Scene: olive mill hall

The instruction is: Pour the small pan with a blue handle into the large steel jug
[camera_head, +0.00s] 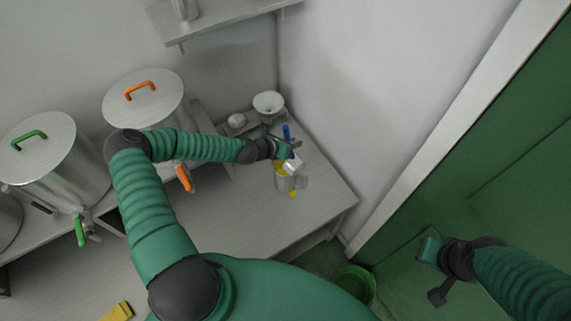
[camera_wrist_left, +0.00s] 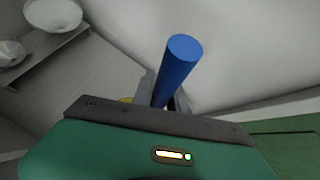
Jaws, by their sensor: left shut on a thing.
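The small pan (camera_head: 293,162) is held by its blue handle (camera_head: 287,133), which points up, with its pale body low at the jug's mouth. The pan looks steeply tilted. The handle also shows large in the left wrist view (camera_wrist_left: 178,70), rising between the finger parts. My left gripper (camera_head: 285,148) is shut on it. The large steel jug (camera_head: 284,184) stands on the bench below, with yellow showing at its mouth. I cannot tell whether pan and jug touch. My right gripper (camera_head: 430,268) is at the lower right, away from the bench; its jaw opening is unclear.
A white funnel-like bowl (camera_head: 268,103) and a small white item (camera_head: 236,120) stand behind. Steel tanks with orange (camera_head: 140,89) and green (camera_head: 29,138) lid handles stand left. A yellow patch (camera_head: 293,194) lies by the jug. A green bucket (camera_head: 355,287) is below.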

